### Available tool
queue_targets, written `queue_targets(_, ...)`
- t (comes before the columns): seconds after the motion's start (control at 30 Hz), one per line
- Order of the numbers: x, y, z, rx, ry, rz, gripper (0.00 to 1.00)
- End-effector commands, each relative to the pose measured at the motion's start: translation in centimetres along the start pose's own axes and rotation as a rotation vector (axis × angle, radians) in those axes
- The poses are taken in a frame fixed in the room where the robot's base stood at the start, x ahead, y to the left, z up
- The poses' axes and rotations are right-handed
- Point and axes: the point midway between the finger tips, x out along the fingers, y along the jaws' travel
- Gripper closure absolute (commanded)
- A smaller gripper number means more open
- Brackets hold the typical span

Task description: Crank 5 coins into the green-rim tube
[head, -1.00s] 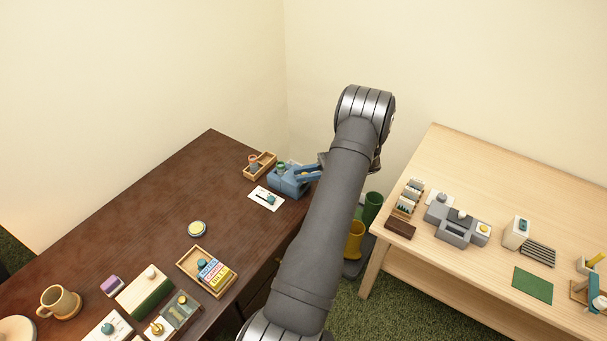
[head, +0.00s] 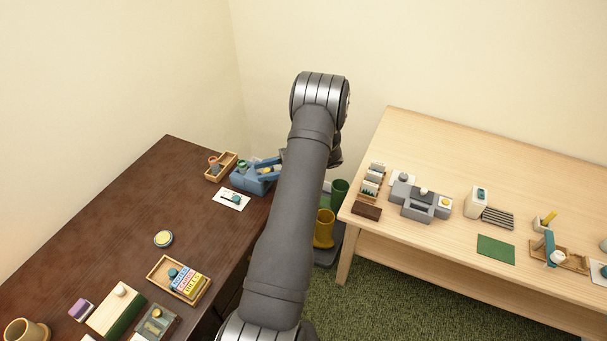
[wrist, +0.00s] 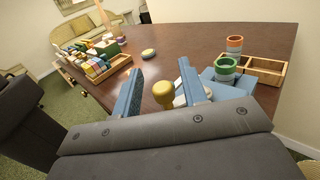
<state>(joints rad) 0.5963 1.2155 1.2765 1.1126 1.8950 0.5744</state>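The blue coin device (head: 248,182) stands near the right edge of the dark table, partly hidden behind my arm. The green-rim tube (wrist: 225,68) stands upright at the device in the wrist view; its green rim also shows in the head view (head: 241,172). A yellow knob (wrist: 163,93) shows between the fingers of my gripper (wrist: 160,84). The fingers are apart, with visible gaps on both sides of the knob. No coins can be made out.
The wooden tray (head: 213,173) adjoins the device. A white card with a teal knob (head: 233,200) lies in front. A round tin (head: 163,239) and a box of coloured blocks (head: 179,281) stand nearer. A pale table (head: 460,160) with other items is at right.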

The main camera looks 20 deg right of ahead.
Motion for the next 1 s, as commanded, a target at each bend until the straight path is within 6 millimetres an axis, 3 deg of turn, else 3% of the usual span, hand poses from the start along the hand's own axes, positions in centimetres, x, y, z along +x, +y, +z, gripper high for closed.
queue_targets(0.47, 2.0, 0.2, 0.1, 0.003, 0.000, -0.447, 0.61)
queue_targets(1.0, -8.2, 4.7, 0.0, -0.002, 0.000, -0.446, 0.61)
